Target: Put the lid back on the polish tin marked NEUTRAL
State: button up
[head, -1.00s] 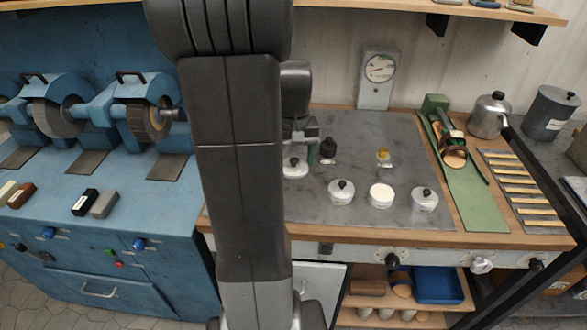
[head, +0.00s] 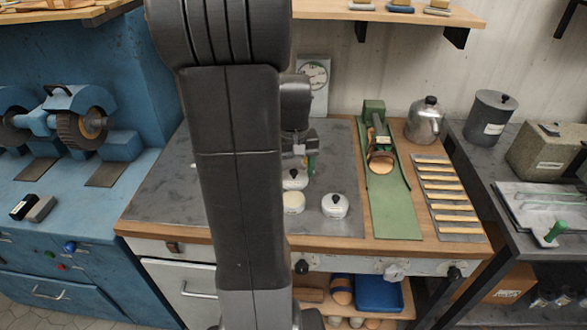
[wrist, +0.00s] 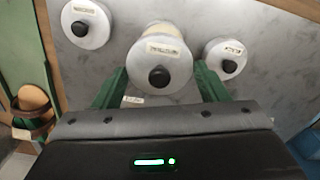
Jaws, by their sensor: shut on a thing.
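My gripper (wrist: 161,82) is shut on a round white lid (wrist: 141,66) with a black knob, between its green fingers. The upside-down label on the lid appears to read NEUTRAL. In the head view, the lid (head: 294,180) is just behind the open tin (head: 293,203), which shows cream polish. In the wrist view, the open tin (wrist: 168,28) is partly hidden behind the lid; its own label is not visible. I cannot tell whether the two touch. A lidded tin (head: 335,206) stands to the right.
Another lidded tin (wrist: 225,58) shows in the wrist view. The grey work mat (head: 343,160) lies under the tins. A green sandal jig (head: 393,205), a slatted rack (head: 447,198) and a metal kettle (head: 425,122) stand to the right. My arm hides part of the bench.

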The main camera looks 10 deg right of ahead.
aim_at(293, 198)
jog(key=shift+a+f+b, duration=0.2)
jog(key=shift+f+b, duration=0.25)
jog(key=shift+f, duration=0.15)
jog(key=shift+f+b, duration=1.9)
jog(key=shift+f, duration=0.6)
jog(key=shift+f, duration=0.15)
dwell(0.3)
jog(key=o, duration=1.2)
jog(key=shift+r+p, duration=3.1)
jog(key=shift+r, duration=0.45)
